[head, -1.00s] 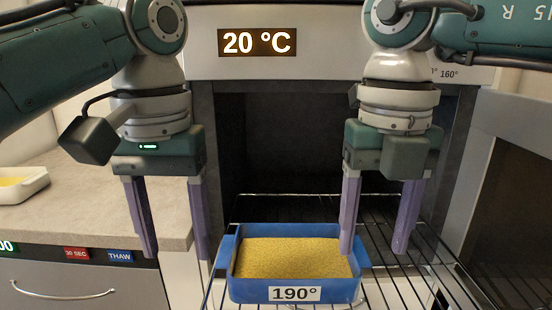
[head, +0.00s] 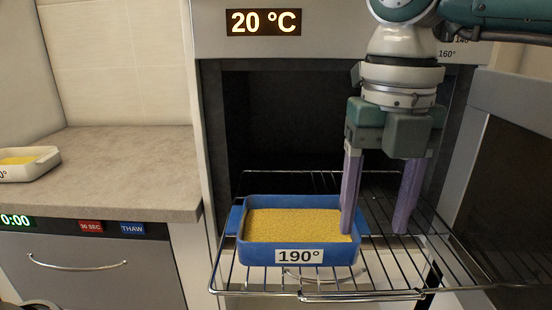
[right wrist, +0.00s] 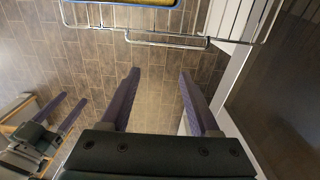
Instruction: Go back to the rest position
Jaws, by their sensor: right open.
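A blue dish (head: 256,254) filled with yellow grains and labelled 190° sits on the pulled-out oven rack (head: 450,245). My right gripper (head: 374,232) is open and empty. In the head view one finger overlaps the dish's right end. In the right wrist view the gripper (right wrist: 159,72) has only floor between its fingers, and the dish's edge (right wrist: 150,2) shows at the top, apart from them. My left gripper (right wrist: 74,98) shows at the left of the right wrist view, open with nothing visible between its fingers; it is out of the head view.
The open oven door (head: 505,190) stands at the right. The oven display (head: 264,22) reads 20 °C. The counter's middle is clear.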

